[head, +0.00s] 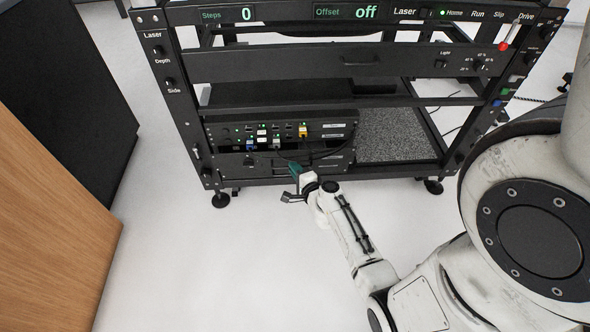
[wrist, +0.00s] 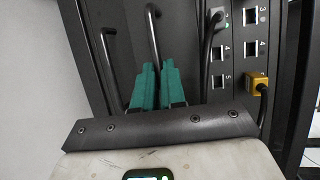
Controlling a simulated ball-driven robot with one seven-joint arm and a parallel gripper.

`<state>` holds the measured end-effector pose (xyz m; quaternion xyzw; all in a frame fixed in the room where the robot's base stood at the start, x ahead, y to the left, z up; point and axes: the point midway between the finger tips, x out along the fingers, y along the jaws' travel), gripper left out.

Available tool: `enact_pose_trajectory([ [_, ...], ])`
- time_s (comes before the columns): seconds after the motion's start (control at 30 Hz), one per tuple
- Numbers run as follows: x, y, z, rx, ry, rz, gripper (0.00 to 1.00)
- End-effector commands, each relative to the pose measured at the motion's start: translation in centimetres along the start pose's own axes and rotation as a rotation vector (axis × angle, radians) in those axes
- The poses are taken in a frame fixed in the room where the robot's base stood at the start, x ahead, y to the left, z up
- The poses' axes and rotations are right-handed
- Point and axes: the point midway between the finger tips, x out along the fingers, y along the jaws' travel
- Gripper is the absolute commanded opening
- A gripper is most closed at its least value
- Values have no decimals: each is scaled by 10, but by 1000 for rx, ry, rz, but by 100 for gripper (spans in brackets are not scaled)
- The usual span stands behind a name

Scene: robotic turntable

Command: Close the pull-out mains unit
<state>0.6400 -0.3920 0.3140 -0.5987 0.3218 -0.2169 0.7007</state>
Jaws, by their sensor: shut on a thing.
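The pull-out mains unit (head: 232,166) is the low dark front at the bottom left of the rack, below the panel of sockets. I cannot tell how far it stands out. My gripper (head: 295,170) is in front of its right half and hides part of it. In the wrist view, the teal fingers of my gripper (wrist: 157,72) are closed together around a dark bent bar (wrist: 153,35), which looks like a handle. Where the fingers meet the bar is partly hidden. A second dark bent bar (wrist: 108,50) stands to the left, apart from the fingers.
The socket panel (head: 325,131) above has several plugs and hanging cables; a yellow plug (wrist: 257,84) and a black cable (wrist: 209,45) are right of the fingers. A grey speckled board (head: 392,135) lies to the right. A wooden cabinet (head: 45,220) stands left. The white floor is open in front.

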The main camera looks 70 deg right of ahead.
Motion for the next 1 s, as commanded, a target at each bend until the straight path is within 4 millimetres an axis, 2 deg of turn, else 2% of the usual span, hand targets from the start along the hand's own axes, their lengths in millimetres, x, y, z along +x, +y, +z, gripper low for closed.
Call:
enact_pose_trajectory([
  [0.17, 4, 0, -2, -1, 0, -1, 0],
  [0.43, 35, -6, -14, -1, 1, 0, 0],
  [0.77, 38, -8, -15, 0, 1, -1, 0],
  [0.8, 38, -8, -15, 0, 1, -1, 14],
  [1.0, 38, -8, -15, 0, 0, -1, 33],
])
